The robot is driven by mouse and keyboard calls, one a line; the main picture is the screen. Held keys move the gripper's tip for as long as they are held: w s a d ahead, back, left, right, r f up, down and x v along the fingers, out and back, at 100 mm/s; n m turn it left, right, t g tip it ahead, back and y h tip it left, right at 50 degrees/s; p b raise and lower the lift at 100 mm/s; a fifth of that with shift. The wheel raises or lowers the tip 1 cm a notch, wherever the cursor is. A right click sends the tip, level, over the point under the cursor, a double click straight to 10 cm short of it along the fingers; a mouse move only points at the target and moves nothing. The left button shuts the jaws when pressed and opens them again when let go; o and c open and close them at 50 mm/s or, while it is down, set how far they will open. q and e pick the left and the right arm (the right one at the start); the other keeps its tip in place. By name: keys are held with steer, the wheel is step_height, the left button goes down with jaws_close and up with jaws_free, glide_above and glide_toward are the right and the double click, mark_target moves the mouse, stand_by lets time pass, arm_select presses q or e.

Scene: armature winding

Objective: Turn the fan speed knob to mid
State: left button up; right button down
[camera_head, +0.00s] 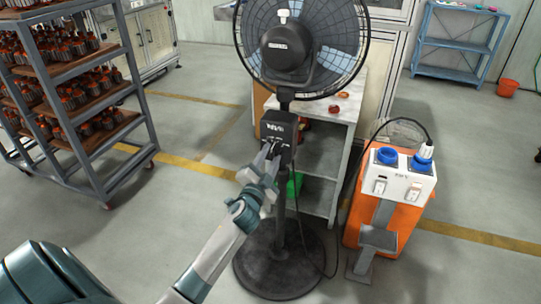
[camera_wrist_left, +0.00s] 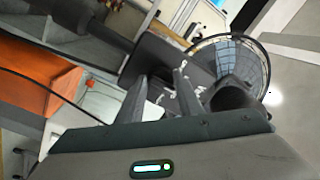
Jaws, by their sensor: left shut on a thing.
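A black standing fan (camera_head: 284,48) stands in the middle of the head view, with its round cage at the top and a dark round base (camera_head: 278,268) on the floor. Its control box (camera_head: 279,124) sits on the pole below the cage and has white markings. My left gripper (camera_head: 270,152) reaches up to the lower front of this box and is shut on the fan speed knob, which the fingers mostly hide. In the left wrist view, the two fingers (camera_wrist_left: 160,92) point at the dark control box (camera_wrist_left: 163,62). The knob's setting cannot be read. My right gripper is out of view.
A rack of motor parts (camera_head: 78,85) stands at the left. A grey shelf unit (camera_head: 325,150) is right behind the fan. An orange machine (camera_head: 398,225) with blue rings stands at the right. A cable hangs beside the pole. The floor at front right is clear.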

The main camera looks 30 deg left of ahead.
arm_select(q)
steer(key=shift+m+h+p, duration=0.3)
steer(key=shift+m+p, duration=0.1)
steer(key=shift+m, duration=1.7)
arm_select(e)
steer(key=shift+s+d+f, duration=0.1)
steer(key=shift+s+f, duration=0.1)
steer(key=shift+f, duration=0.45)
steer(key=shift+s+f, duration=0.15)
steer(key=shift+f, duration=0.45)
arm_select(q)
steer(key=o, duration=1)
steer(key=shift+o, duration=0.2)
steer(key=shift+s, duration=0.1)
steer(key=shift+s+d+f, duration=0.1)
steer(key=shift+s+d, duration=0.05)
steer(key=shift+s, duration=0.3)
steer(key=b+v, duration=0.1)
steer(key=v, duration=1.5)
steer(key=shift+f+b, duration=0.15)
steer(key=shift+b, duration=0.2)
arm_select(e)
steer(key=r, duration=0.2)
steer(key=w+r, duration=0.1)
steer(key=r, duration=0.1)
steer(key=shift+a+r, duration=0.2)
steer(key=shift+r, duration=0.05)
